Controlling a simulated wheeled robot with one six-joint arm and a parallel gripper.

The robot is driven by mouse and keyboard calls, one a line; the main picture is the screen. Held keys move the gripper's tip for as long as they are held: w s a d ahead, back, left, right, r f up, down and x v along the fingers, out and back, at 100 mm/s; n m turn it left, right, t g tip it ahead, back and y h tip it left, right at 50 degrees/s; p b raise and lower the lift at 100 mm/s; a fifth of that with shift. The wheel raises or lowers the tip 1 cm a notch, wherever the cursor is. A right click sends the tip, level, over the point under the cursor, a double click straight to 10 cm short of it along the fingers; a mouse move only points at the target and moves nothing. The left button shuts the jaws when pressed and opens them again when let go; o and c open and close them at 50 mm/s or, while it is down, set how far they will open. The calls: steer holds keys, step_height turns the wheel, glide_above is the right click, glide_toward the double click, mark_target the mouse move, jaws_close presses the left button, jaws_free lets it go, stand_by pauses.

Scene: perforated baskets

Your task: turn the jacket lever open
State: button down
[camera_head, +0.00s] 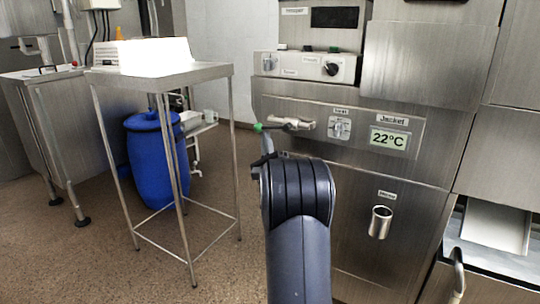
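The panel on the steel cabinet carries a "Jacket" label (392,119) above a display (389,139) reading 22°C. Left of the display is a small metal plate with a control (340,128) under a label too small to read. Farther left, a metal lever-like fitting (292,123) sticks out sideways, with a green tip (258,127) at its left end; I cannot tell for sure that it is the jacket lever. My dark arm rises in front of the cabinet. A black part of my gripper (263,160) shows just below the green tip, apparently apart from it; the fingers are mostly hidden.
A steel table (160,79) with a bright white box (155,56) stands left, with a blue drum (154,160) behind its legs. A control box with a black knob (330,68) sits above the panel. A short metal pipe (380,221) protrudes below. Floor between table and cabinet is clear.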

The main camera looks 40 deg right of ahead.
steer(key=shift+w+a+r+b, duration=0.15)
steer(key=shift+w+r+b, duration=0.2)
steer(key=shift+r+b, duration=0.25)
steer(key=shift+r, duration=0.15)
stand_by(0.3)
